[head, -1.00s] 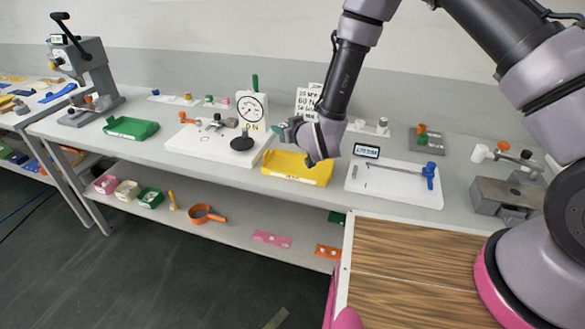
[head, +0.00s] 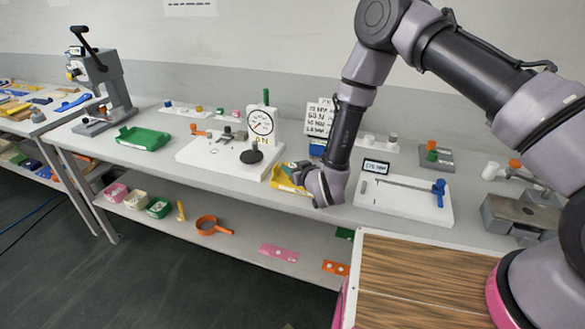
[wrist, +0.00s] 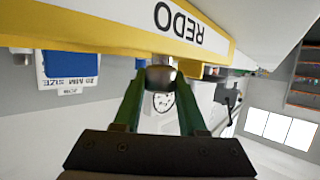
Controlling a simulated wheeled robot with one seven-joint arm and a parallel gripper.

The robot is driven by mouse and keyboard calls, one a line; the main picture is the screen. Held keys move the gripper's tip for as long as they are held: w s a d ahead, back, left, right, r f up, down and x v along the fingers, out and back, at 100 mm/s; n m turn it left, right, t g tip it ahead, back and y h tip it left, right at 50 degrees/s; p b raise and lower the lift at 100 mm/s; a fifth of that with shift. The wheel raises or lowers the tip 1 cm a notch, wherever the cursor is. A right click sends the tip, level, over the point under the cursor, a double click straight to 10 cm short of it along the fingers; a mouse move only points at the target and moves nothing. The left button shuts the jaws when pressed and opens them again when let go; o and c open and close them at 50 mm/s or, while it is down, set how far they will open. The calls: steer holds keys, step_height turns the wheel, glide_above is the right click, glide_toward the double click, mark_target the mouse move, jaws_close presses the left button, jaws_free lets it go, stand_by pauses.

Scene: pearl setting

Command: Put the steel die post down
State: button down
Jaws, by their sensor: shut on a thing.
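My gripper (head: 291,168) is at the yellow tray, low by its left part in the head view. In the wrist view my gripper's green fingers (wrist: 158,100) are shut on the steel die post (wrist: 161,77), seen as a small dark rounded metal piece at the fingertips. In the head view the post is too small to make out. The yellow tray (head: 284,184) is partly hidden by my gripper and wrist. Its white REDO label (wrist: 188,28) shows upside down in the wrist view, close to the post. Whether the post touches the tray cannot be told.
A dial gauge (head: 261,122) stands on a white board (head: 195,153) just left of the tray. Another white board (head: 400,205) with a blue-ended tool lies to the right. A green tray (head: 143,138) is farther left. A small sign (head: 319,118) stands behind.

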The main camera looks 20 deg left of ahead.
steer(key=shift+c, duration=2.4)
jaws_free()
steer(key=shift+f, duration=0.1)
steer(key=v, duration=1.2)
steer(key=w+d+r+m+h, duration=0.25)
steer(key=w+d+r, duration=0.4)
steer(key=r, duration=0.35)
steer(key=w+d+r+m+h, duration=0.1)
steer(key=w+d+r+m, duration=0.2)
steer(key=w+d+r, duration=0.55)
steer(key=s+d+r+m+h, duration=0.25)
steer(key=d+r, duration=0.65)
steer(key=r, duration=0.5)
steer(key=s+d+r+m+g, duration=0.1)
steer(key=s+d+r, duration=0.2)
steer(key=s+d, duration=0.2)
steer(key=s+d+r+m+g, duration=0.1)
steer(key=s+d+r, duration=0.3)
steer(key=s, duration=0.6)
steer(key=s+d+r+m+g+h, duration=0.1)
steer(key=s+d+r+m, duration=0.1)
steer(key=s+d, duration=0.3)
steer(key=s+r, duration=0.1)
steer(key=s, duration=0.1)
steer(key=shift+s+d+r, duration=0.3)
steer(key=shift+s, duration=0.1)
